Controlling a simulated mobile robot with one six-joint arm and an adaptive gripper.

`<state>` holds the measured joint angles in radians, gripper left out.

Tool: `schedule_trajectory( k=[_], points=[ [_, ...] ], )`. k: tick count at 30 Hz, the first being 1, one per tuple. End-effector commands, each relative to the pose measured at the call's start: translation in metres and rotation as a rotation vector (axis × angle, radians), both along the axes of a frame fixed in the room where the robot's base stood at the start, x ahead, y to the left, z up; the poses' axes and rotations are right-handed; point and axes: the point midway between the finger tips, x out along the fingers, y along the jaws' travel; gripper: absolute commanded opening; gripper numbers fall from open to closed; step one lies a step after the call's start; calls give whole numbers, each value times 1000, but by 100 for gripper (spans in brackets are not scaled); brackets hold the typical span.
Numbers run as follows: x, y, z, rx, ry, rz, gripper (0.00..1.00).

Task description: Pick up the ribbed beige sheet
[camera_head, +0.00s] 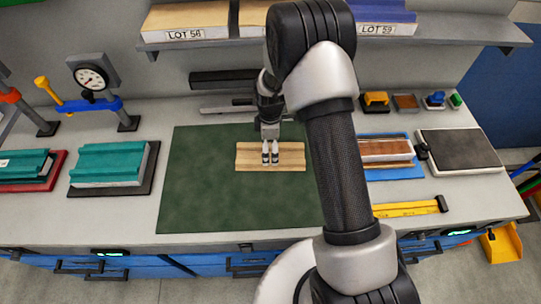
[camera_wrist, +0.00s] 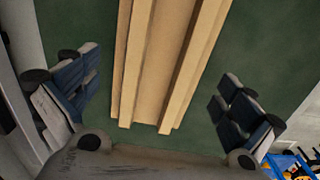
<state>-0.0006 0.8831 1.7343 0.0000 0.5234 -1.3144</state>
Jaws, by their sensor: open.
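The ribbed beige sheet (camera_head: 291,157) lies flat on a dark green mat (camera_head: 200,195) in the middle of the bench. In the wrist view the sheet (camera_wrist: 165,65) runs from the top edge down to between the fingers, with raised ribs along its length. My gripper (camera_head: 270,152) is over the sheet in the head view. In the wrist view my gripper (camera_wrist: 155,112) is open, with one finger on each side of the sheet and green mat showing between each finger and the sheet. I cannot tell its exact height above the sheet.
Teal ribbed pieces (camera_head: 112,165) lie on a dark pad at left. A blue tray (camera_head: 412,171) with brown pieces and a dark plate (camera_head: 462,151) are at right. A yellow level (camera_head: 405,209) lies in front. A shelf (camera_head: 440,38) with lot boxes hangs behind. The mat's left side is clear.

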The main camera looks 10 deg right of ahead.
Motion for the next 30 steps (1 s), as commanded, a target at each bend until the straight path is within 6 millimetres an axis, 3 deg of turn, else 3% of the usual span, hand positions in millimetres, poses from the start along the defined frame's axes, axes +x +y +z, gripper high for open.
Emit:
schedule_trajectory(
  k=[4, 12, 30],
  points=[
    [-2, 0, -25, 0, 2, 0, 100],
    [-1, 0, -28, 0, 1, 0, 100],
    [-1, 0, -28, 0, 1, 0, 60]
  ],
)
